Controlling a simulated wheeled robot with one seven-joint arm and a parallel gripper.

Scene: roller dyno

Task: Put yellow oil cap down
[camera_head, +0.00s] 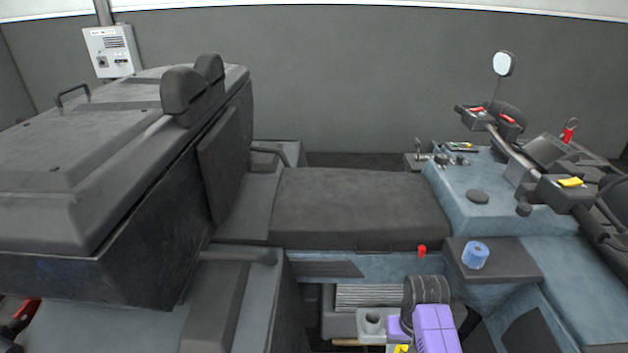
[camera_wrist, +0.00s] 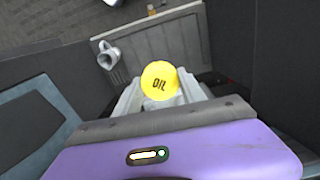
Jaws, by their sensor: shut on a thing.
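The yellow oil cap (camera_wrist: 159,76), round with dark "OIL" lettering, is between the grey fingers of my gripper (camera_wrist: 160,90) in the wrist view. My gripper is shut on it, and the lettered face points toward the camera. In the head view a small yellow patch (camera_head: 402,349) shows at the bottom edge beside my purple wrist; it looks like the cap, mostly cut off. The fingertips cannot be made out there. My gripper is low, in front of the vehicle's side, near the open space under the seat.
A grey panel or tray (camera_wrist: 182,38) lies beyond the cap, with a grey mug-like part (camera_wrist: 108,56) at its left. Dark walls flank my gripper. In the head view, a blue roll (camera_head: 475,254) stands on a dark ledge (camera_head: 515,262), near a red knob (camera_head: 422,251) and the long seat (camera_head: 355,205).

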